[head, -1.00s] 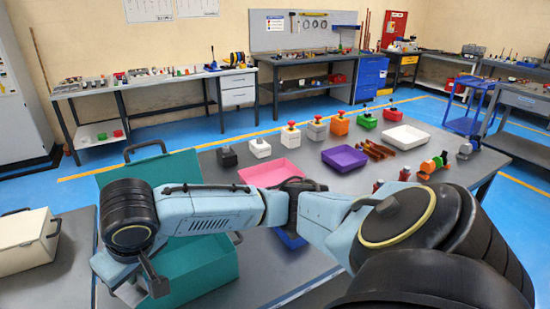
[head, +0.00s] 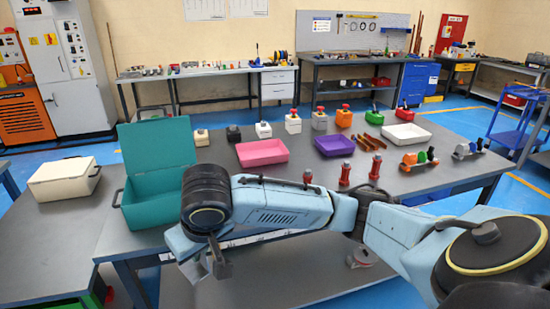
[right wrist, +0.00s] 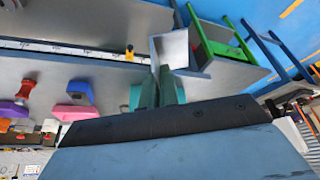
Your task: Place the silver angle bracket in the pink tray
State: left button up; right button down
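My right gripper (head: 214,256) reaches in from the right and hangs low at the near edge of the table, below the teal box. In the right wrist view its teal fingers (right wrist: 158,90) are shut on the silver angle bracket (right wrist: 174,48), which sticks out past the fingertips. In the head view the bracket is small and partly hidden by the gripper. The pink tray (head: 262,153) lies on the table, farther back and to the right of the gripper, and looks empty. My left gripper is not in view.
A purple tray (head: 334,145) and a white tray (head: 406,135) lie to the right. Red-topped blocks stand behind; red parts (head: 345,174) stand nearer. A cream case (head: 64,180) is at left.

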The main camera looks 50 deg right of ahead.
aim_at(254, 154)
jog(key=z, duration=0.9)
jog(key=i, duration=1.5)
jog(key=u, duration=0.5)
